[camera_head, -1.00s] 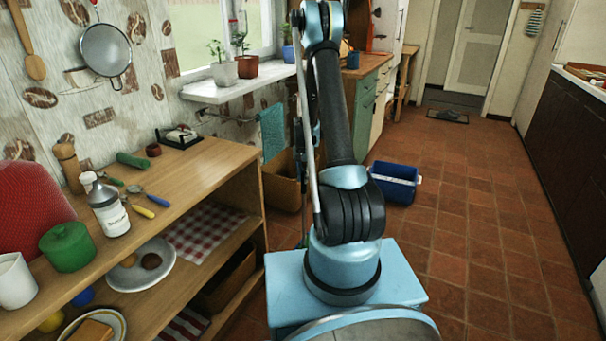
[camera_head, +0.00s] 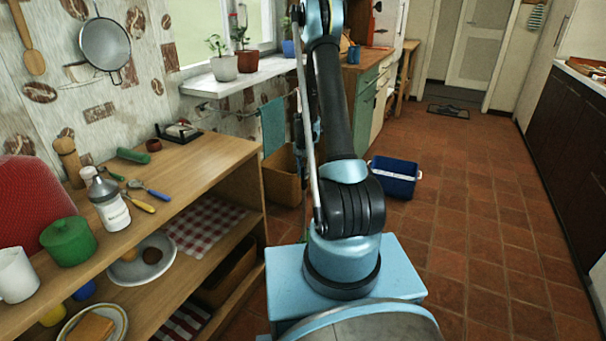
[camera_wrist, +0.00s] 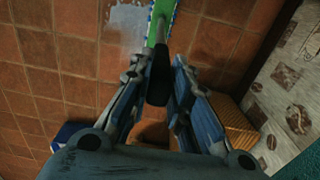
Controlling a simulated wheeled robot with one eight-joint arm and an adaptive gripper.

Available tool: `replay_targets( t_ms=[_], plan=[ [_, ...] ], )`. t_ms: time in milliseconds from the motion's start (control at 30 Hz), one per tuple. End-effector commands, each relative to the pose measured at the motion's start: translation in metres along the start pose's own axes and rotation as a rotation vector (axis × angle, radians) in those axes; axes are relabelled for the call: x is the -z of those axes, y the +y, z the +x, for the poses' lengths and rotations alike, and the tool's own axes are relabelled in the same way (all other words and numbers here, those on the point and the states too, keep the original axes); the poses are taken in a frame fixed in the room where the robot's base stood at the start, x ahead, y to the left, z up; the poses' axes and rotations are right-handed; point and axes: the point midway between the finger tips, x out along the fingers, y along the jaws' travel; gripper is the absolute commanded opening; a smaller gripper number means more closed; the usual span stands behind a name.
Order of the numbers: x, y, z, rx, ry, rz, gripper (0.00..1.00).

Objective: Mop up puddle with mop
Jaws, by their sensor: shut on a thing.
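The mop shows in the wrist view: a green head (camera_wrist: 156,27) with a blue and white edge lies at the top, and a dark handle (camera_wrist: 157,88) runs down from it between my fingers. My gripper (camera_wrist: 158,73) is shut on this handle. The puddle (camera_wrist: 130,25) is a greyish wet patch on the tiles just left of the mop head, reaching up to its edge. The mop head and puddle cannot be made out in the head view, where my arm blocks the middle.
A blue bucket (camera_head: 395,177) stands on the tiles right of my arm. A wooden shelf unit (camera_head: 190,155) with dishes stands at left, and a wicker-like box (camera_wrist: 238,128) by the wall. Dark cabinets (camera_head: 560,130) line the right. The tiled floor (camera_head: 480,220) between is clear.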

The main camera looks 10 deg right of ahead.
Motion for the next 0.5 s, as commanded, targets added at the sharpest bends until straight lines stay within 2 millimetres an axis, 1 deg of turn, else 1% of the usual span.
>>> replay_targets(
  t_ms=[367, 500],
  plan=[
    [0.0003, 0.0001, 0.0051, 0.0, 0.0, 0.0, 0.0],
    [0.0007, 0.0068, 0.0049, 0.0, 0.0, 0.002, 0.0]
  ],
)
